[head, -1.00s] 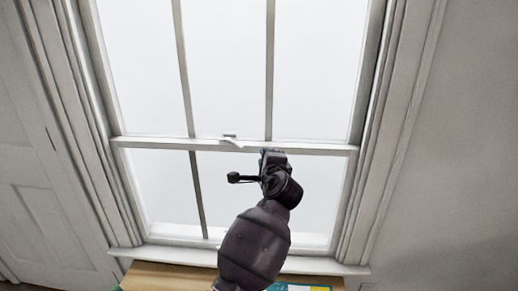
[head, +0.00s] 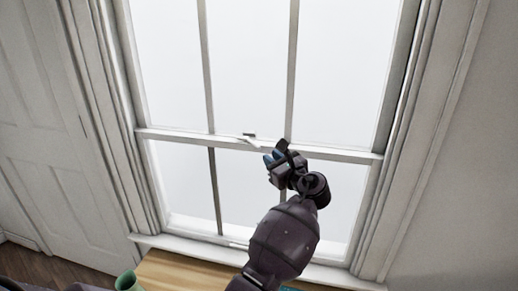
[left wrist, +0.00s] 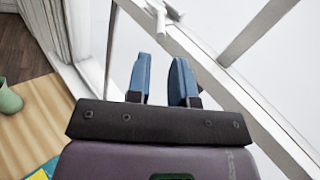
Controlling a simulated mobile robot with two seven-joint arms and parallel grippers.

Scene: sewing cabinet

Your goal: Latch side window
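The side window (head: 240,75) is a white sash window. Its small latch (head: 249,140) sits on the middle rail, with a white lever sticking out to the right and a small grey piece behind it. My left gripper (head: 272,158) is just right of and below the latch, apart from it, in front of the rail. In the left wrist view its two blue fingers (left wrist: 161,80) stand apart with nothing between them. The latch also shows there as white pieces (left wrist: 160,16) at the top edge, beyond the fingertips. My right gripper is out of view.
A wooden surface (head: 185,270) lies below the window sill (head: 160,241). A green vase (head: 128,281) stands on its left end. A white panelled door (head: 45,150) is at the left and a bare wall (head: 460,160) at the right.

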